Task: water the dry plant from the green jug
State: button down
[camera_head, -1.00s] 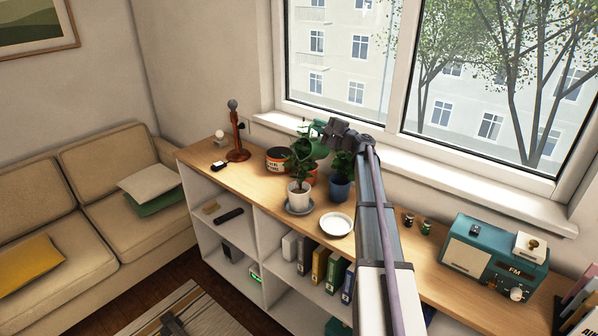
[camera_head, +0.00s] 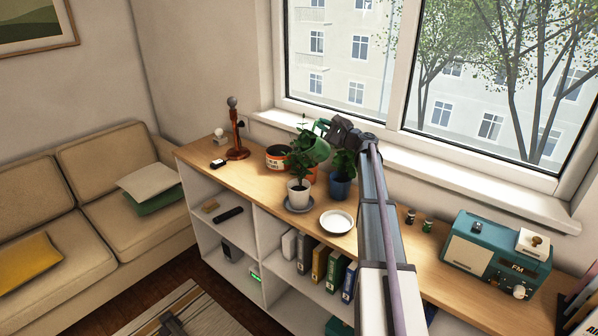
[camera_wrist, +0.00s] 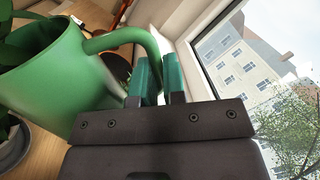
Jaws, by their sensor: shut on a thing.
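My gripper (camera_head: 332,128) is shut on the handle of the green jug (camera_head: 319,149) and holds it above the shelf top, over the plants. The jug looks tilted to the left. In the wrist view the jug (camera_wrist: 50,85) fills the left side, its handle running to the gripper fingers (camera_wrist: 159,80). A leafy plant in a white pot (camera_head: 298,195) stands on a grey saucer in front of the jug. A plant in a blue pot (camera_head: 340,187) stands to the right. A reddish pot (camera_head: 311,174) behind is mostly hidden. I cannot tell which plant is dry; no water shows.
A white plate (camera_head: 337,222) lies in front of the blue pot. A teal radio (camera_head: 495,255) stands at the right. The window (camera_head: 440,90) is close behind the gripper.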

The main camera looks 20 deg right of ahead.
jog(key=shift+m, duration=0.7)
jog(key=shift+d, duration=0.1)
dwell(1.1)
jog(key=shift+w+d+f+m+h, duration=0.15)
jog(key=shift+f+m+h, duration=0.2)
jog(key=shift+m, duration=0.25)
jog(key=d+f+m, duration=0.1)
jog(key=m, duration=0.1)
jog(key=w+d+f+m+b, duration=0.1)
jog(key=m, duration=0.2)
jog(key=f+m+h+b, duration=0.1)
jog(key=m, duration=0.1)
jog(key=shift+w+d+f+m+g, duration=0.3)
jog(key=shift+d+f+g, duration=0.05)
jog(key=shift+d+g, duration=0.05)
dwell(1.8)
